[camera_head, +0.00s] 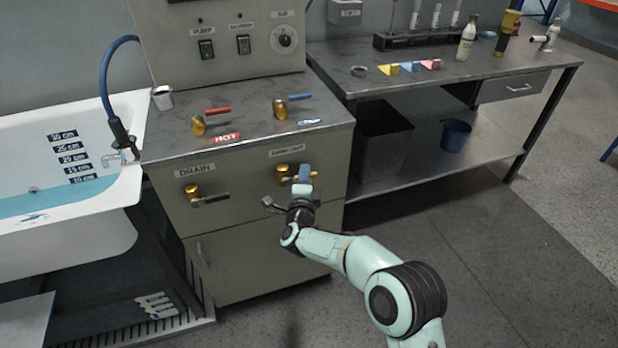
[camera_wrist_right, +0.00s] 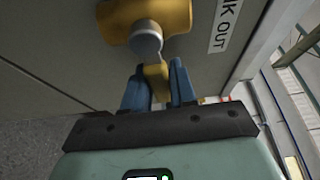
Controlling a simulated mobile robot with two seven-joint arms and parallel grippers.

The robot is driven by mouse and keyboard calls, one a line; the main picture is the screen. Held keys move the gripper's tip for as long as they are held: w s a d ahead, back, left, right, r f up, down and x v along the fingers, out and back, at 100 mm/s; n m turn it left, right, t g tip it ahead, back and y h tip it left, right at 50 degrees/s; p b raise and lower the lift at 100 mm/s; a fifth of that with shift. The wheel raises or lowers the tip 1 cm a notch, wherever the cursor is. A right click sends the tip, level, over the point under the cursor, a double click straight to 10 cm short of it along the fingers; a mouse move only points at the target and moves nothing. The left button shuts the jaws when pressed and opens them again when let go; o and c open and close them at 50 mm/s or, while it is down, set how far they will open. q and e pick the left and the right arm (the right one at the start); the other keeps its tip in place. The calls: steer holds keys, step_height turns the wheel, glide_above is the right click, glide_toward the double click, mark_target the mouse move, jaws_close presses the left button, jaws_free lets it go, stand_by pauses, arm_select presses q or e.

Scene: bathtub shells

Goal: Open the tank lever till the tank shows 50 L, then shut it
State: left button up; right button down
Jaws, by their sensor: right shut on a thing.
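The tank lever (camera_wrist_right: 155,82) is a yellow handle on a brass valve (camera_wrist_right: 175,14). In the wrist view it lies between the two blue fingers of my right gripper (camera_wrist_right: 158,72), which is shut on it. The label beside it reads "...NK OUT" (camera_wrist_right: 225,22), partly cut off. In the head view the brass valve (camera_head: 284,171) is on the cabinet front, with my right gripper (camera_head: 305,173) at its right side covering most of the handle. No litre reading is visible. My left gripper is not in view.
The drain valve (camera_head: 193,194) with a dark handle is left on the same cabinet front (camera_head: 235,260). The bathtub (camera_head: 125,185) holds blue water at left.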

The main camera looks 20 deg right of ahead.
stand_by(0.4)
steer(key=c, duration=1)
jaws_free()
steer(key=shift+r, duration=0.1)
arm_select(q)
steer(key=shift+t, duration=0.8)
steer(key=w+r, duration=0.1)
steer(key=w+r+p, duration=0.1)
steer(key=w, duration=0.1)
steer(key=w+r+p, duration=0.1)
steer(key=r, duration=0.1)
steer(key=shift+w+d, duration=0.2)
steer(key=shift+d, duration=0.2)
arm_select(e)
steer(key=v, duration=1.3)
steer(key=shift+s, duration=0.25)
